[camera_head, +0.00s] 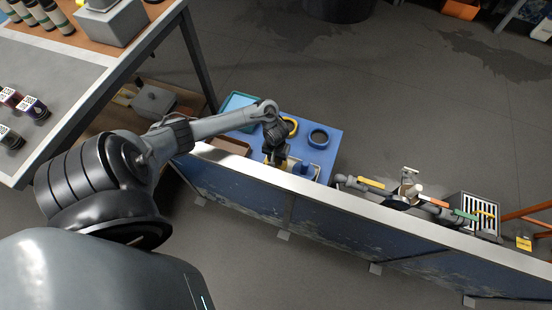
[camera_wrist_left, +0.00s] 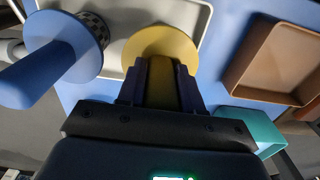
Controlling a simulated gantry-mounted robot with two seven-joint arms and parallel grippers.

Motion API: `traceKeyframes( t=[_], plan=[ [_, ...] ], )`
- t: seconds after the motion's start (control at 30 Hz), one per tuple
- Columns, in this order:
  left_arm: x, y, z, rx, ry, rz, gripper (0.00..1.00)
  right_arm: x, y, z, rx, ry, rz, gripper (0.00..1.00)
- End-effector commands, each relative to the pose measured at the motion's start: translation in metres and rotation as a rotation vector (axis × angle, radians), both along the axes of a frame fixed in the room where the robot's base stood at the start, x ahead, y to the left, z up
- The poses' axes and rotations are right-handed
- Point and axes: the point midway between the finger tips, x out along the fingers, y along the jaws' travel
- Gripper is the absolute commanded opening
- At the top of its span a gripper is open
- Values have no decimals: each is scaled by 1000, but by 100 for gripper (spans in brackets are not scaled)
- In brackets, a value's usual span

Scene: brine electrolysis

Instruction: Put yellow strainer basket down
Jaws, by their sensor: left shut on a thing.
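The yellow strainer basket (camera_wrist_left: 160,45) shows in the left wrist view as a round yellow disc with a handle. My left gripper (camera_wrist_left: 161,88) is shut on its yellow handle. The disc overlaps the pale grey tray (camera_wrist_left: 203,35); I cannot tell whether it touches the tray. The basket part below the disc is hidden. In the head view my left gripper (camera_head: 274,157) is low over the blue table (camera_head: 331,150), and only a little yellow shows around it. My right gripper is not in view.
A blue strainer (camera_wrist_left: 62,45) stands beside the yellow one. A yellow-rimmed pot (camera_head: 291,126) and a blue-rimmed pot (camera_head: 318,138) stand on the table. A brown tray (camera_wrist_left: 235,78) and a teal tray (camera_wrist_left: 262,130) lie to one side. A long barrier (camera_head: 330,203) runs in front.

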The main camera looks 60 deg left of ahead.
Motion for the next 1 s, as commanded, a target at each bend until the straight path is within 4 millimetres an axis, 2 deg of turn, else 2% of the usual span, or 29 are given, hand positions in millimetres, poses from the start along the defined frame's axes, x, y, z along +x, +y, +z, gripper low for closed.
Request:
traceKeyframes(
  t=[0.2, 0.23, 0.4, 0.77, 1.0],
  plan=[
    [0, 0, -2, -1, -1, 0, 0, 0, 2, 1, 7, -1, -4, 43],
    [0, 0, -3, -1, 1, 0, 37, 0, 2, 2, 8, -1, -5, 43],
    [0, 0, -3, 0, 0, 0, 61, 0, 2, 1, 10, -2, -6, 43],
    [0, 0, 0, 1, -1, -1, 61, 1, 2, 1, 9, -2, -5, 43],
    [0, 0, 29, 1, -1, -1, 61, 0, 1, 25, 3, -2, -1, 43]
  ],
)
